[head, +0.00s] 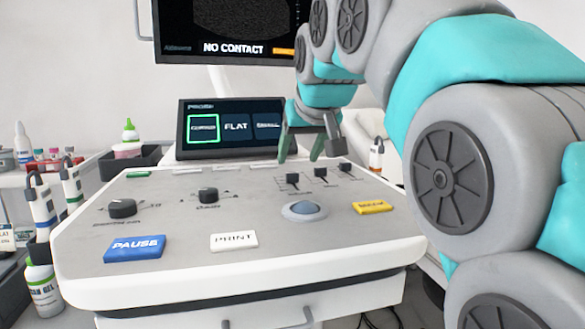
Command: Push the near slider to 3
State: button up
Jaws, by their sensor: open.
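Three small black slider knobs stand in slots at the right of the grey console panel (170,192). The lowest in the picture, seemingly the near slider (293,179), is at the left; a middle slider (320,172) and a far slider (345,167) follow to the right. Each knob appears at the upper part of its slot. The scale marks are too small to read. My gripper (301,158) points down with its two dark fingers apart, empty, appearing just above and behind the near and middle knobs. I cannot tell its exact height over the panel; no contact shows.
Two black dials (122,208) (208,195), a blue PAUSE key (135,248) and a white PRINT key (234,240) are farther left. A small screen (231,146) stands behind the panel.

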aim_at(292, 173)
jog(key=x, duration=0.6)
jog(key=shift+w+a+f, duration=0.1)
jog(key=shift+w+f, duration=0.05)
jog(key=shift+c, duration=0.3)
grip_shut()
dwell(0.9)
